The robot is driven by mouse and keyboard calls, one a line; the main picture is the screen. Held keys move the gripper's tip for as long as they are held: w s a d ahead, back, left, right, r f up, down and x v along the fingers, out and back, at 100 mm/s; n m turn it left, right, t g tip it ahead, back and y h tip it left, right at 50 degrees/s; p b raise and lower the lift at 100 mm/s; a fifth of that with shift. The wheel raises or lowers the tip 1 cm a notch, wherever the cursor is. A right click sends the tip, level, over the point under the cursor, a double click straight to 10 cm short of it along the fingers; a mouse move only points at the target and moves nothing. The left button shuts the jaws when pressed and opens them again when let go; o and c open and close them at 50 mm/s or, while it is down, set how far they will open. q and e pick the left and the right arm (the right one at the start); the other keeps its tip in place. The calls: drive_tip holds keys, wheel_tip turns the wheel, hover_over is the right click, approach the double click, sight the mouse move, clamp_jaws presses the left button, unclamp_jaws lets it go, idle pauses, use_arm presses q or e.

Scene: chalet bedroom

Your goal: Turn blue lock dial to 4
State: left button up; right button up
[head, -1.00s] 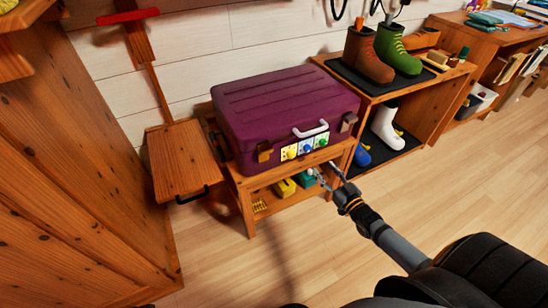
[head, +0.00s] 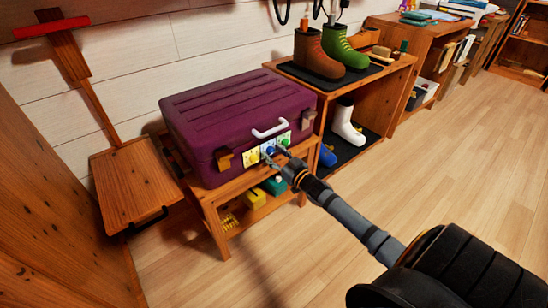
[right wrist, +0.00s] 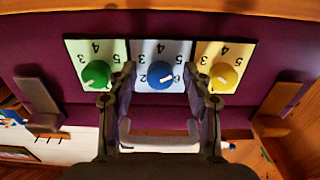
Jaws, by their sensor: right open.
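The blue lock dial (head: 270,151) is the middle one of three on the front of a purple suitcase (head: 240,110), between a yellow dial (head: 251,158) and a green dial (head: 285,142). In the right wrist view the blue dial (right wrist: 158,75) shows a white mark pointing right, while the 4 is at the top of its pale plate. My right gripper (head: 275,158) is right at the dials. In the right wrist view its open fingers (right wrist: 160,80) stand on either side of the blue dial, with gaps visible. My left gripper is not in view.
The suitcase's white handle (head: 270,129) is just above the dials. The suitcase lies on a wooden bench (head: 215,196) with yellow and teal items beneath. A boot shelf (head: 318,88) stands right of it, a wooden chair-like piece (head: 132,183) left. The floor in front is clear.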

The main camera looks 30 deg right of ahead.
clamp_jaws()
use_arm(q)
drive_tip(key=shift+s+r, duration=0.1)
